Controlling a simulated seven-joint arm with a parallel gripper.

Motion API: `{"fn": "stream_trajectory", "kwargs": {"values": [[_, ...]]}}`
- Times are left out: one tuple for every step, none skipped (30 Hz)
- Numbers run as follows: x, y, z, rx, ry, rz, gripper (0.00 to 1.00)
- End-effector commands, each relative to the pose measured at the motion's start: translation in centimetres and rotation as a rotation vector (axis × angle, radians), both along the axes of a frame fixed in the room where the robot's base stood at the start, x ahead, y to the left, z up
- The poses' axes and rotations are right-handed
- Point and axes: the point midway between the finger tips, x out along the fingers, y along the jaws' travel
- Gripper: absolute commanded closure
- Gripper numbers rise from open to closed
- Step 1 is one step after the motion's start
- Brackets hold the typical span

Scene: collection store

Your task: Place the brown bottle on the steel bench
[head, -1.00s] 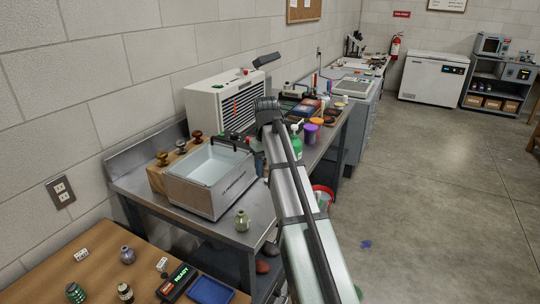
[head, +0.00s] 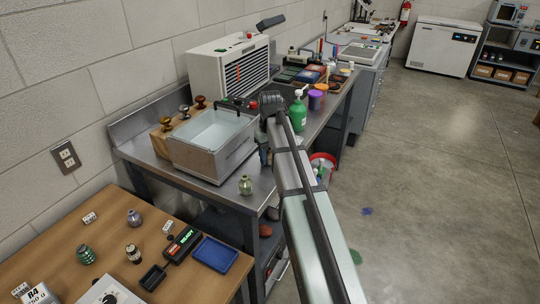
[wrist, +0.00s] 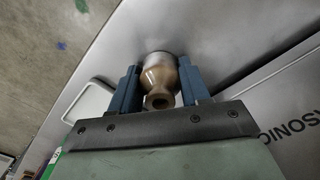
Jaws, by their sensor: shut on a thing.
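The brown bottle (wrist: 160,75) shows in the wrist view between the two blue fingers of my gripper (wrist: 157,88), which are shut on it. Its neck and open mouth point toward the wrist camera. The steel bench (head: 225,194) stands in the middle of the head view; its grey top also fills much of the wrist view (wrist: 215,45) behind the bottle. In the head view my gripper is at the bench's front side, right of the bath, mostly hidden by my arm. The bottle is not clearly seen there. I cannot tell whether its base touches the bench.
A steel ultrasonic bath (head: 200,163) is close beside my gripper. A green pump bottle (head: 298,113) and purple jar (head: 315,100) stand behind my arm. A wooden table (head: 75,245) is front left.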

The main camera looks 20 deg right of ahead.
Motion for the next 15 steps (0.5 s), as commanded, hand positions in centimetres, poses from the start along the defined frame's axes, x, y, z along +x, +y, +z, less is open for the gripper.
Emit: {"fn": "stream_trajectory", "kwargs": {"values": [[0.02,-0.01,0.03,0.000,0.000,0.000,0.88],[0.02,-0.01,0.03,0.000,0.000,0.000,0.88],[0.02,-0.01,0.03,0.000,0.000,0.000,0.88],[0.01,0.00,0.00,0.000,0.000,0.000,0.88],[0.01,0.00,-0.05,0.000,0.000,0.000,0.88],[0.01,0.00,-0.14,0.000,0.000,0.000,0.88],[0.00,0.00,-0.22,0.000,0.000,0.000,0.88],[0.01,0.00,-0.29,0.000,0.000,0.000,0.88],[0.02,-0.01,-0.25,0.000,0.000,0.000,0.50],[0.02,-0.01,-0.24,0.000,0.000,0.000,0.47],[0.02,-0.01,-0.24,0.000,0.000,0.000,0.44],[0.02,-0.01,-0.23,0.000,0.000,0.000,0.41],[0.02,-0.01,-0.23,0.000,0.000,0.000,0.38],[0.02,0.00,-0.23,0.000,0.000,0.000,0.35],[0.02,0.00,-0.23,0.000,0.000,0.000,0.31]]}}
